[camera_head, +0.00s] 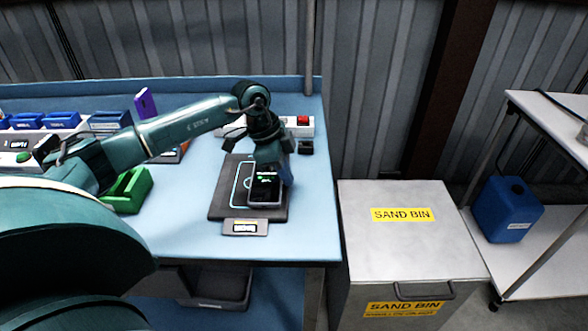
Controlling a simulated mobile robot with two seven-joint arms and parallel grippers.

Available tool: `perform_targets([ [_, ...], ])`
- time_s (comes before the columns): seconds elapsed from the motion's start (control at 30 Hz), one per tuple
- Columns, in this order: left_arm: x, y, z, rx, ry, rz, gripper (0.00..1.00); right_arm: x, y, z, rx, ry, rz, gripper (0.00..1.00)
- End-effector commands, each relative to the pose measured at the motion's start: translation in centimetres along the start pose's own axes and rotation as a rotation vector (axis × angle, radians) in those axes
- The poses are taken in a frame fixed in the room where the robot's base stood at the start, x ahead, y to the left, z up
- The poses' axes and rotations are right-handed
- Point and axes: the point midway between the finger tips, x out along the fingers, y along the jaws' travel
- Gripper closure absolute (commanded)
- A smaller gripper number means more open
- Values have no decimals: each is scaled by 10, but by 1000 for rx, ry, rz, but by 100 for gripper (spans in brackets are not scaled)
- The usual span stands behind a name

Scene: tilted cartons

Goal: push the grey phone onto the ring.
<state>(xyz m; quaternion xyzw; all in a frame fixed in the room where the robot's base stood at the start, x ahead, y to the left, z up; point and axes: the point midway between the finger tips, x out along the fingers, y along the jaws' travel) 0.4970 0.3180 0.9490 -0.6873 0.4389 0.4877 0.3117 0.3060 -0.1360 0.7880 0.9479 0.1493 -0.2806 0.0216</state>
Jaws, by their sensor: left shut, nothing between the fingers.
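The grey phone (265,187), with a dark screen and small green marks, lies on a dark mat (221,205). The mat has a cyan outline, and part of a cyan ring (247,183) shows at the phone's left edge. The rest of the ring is hidden by the phone. My left gripper (281,173) is shut and empty. It points down at the far right side of the phone; its fingertips are mostly hidden, so I cannot tell whether they touch it. My right gripper is not in view.
A labelled plate (245,227) lies at the mat's front edge. A green bin (130,190) stands to the left. A white box with a red button (303,121) and a small black block (306,147) are behind. The blue table (183,222) is clear left of the mat.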

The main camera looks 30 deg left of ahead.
Motion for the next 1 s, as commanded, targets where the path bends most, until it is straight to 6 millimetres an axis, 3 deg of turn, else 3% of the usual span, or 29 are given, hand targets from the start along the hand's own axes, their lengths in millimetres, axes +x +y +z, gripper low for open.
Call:
perform_targets([
  [0.37,-1,0,3,0,0,1,100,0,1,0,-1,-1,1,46],
  [0.63,-13,0,37,-2,-2,1,100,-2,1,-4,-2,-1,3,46],
  [1.0,-13,0,37,1,0,1,100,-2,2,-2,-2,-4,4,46],
])
